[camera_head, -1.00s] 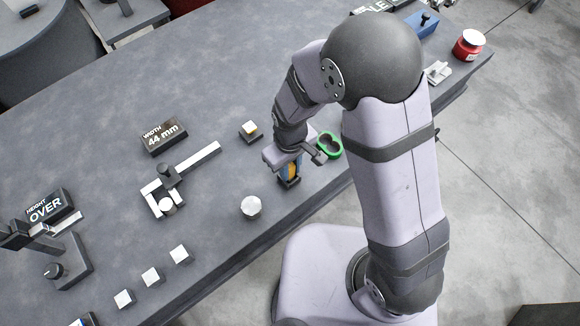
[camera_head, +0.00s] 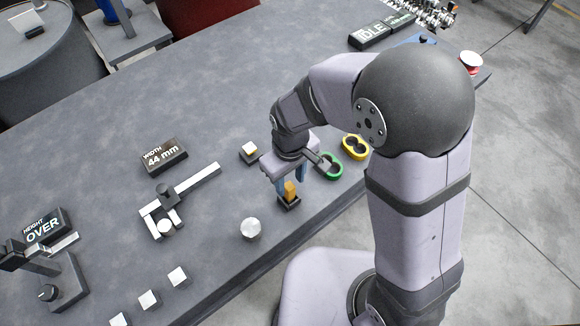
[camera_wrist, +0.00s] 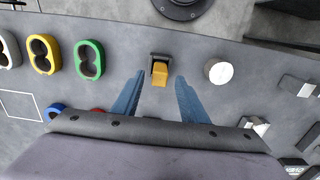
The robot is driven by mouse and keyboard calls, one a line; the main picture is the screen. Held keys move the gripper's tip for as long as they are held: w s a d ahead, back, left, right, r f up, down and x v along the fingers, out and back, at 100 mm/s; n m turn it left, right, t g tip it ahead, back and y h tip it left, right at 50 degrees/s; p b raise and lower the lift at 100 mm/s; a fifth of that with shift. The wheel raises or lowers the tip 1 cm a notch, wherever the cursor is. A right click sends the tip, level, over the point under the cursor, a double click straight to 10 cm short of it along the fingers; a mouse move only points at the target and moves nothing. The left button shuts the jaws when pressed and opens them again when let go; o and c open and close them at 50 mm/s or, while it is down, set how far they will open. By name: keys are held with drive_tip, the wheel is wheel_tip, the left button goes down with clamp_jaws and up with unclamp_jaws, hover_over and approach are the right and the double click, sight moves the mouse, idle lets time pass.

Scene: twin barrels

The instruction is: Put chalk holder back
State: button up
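The orange block that looks like the chalk holder (camera_head: 290,189) stands upright in a small black stand (camera_head: 289,204) near the table's front edge. It also shows in the wrist view (camera_wrist: 160,74), in its black stand (camera_wrist: 160,56). My gripper (camera_head: 291,180) is above it, pointing down. Its two blue fingers are spread, one to each side of the block in the wrist view (camera_wrist: 159,82), with clear gaps between. Nothing is held between them.
A white round knob (camera_head: 251,229) stands close to the left of the stand. Green (camera_head: 331,166) and yellow (camera_head: 355,147) two-hole pieces lie to the right. A small black base with a pale block (camera_head: 249,152) and a caliper-like gauge (camera_head: 165,215) are to the left.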

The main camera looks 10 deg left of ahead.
wheel_tip(320, 180, up, 6)
drive_tip(key=shift+r, duration=0.25)
drive_tip(key=s+d+m, duration=0.2)
drive_tip(key=d+m, duration=0.2)
drive_tip(key=d, duration=0.5)
drive_tip(key=s+d+f+m, duration=0.1)
drive_tip(key=s+d+m, duration=0.2)
drive_tip(key=d, duration=0.7)
drive_tip(key=shift+s+d+f+m, duration=0.15)
drive_tip(key=shift+s+d+m, duration=0.15)
drive_tip(key=shift+m, duration=0.7)
drive_tip(key=shift+r, duration=0.45)
